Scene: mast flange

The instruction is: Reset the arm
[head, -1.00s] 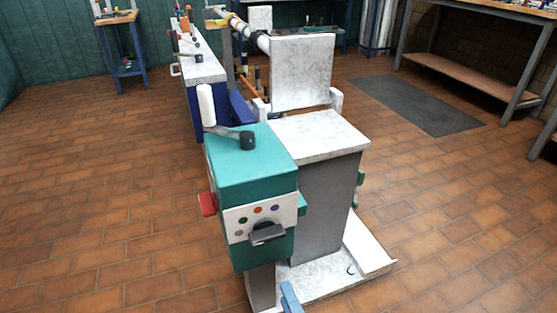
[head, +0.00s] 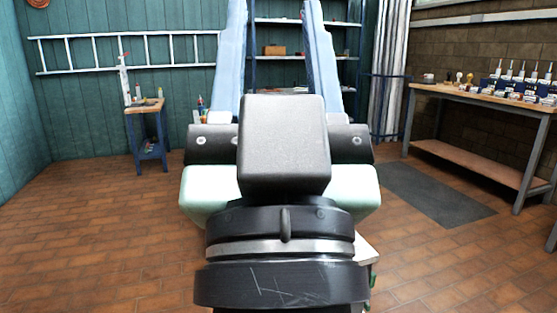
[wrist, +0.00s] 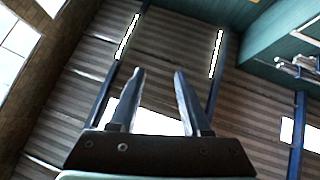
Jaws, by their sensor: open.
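My gripper (head: 274,8) is raised close in front of the head camera, at the middle of the head view. Its two light blue fingers point up and stand apart with nothing between them. The fingertips also show apart and empty in the wrist view (wrist: 159,72), against the ceiling (wrist: 172,42) with its bright light strips. The black wrist and pale green gripper body hide most of the machine below. Only a small pale corner of it (head: 369,249) shows at the right of my wrist.
A small blue-legged table (head: 148,108) stands at the left. A workbench (head: 485,95) with several small items is along the right wall, with a dark mat (head: 430,190) before it. Shelves (head: 290,57) and a wall ladder (head: 130,52) are behind. The tiled floor at the left is clear.

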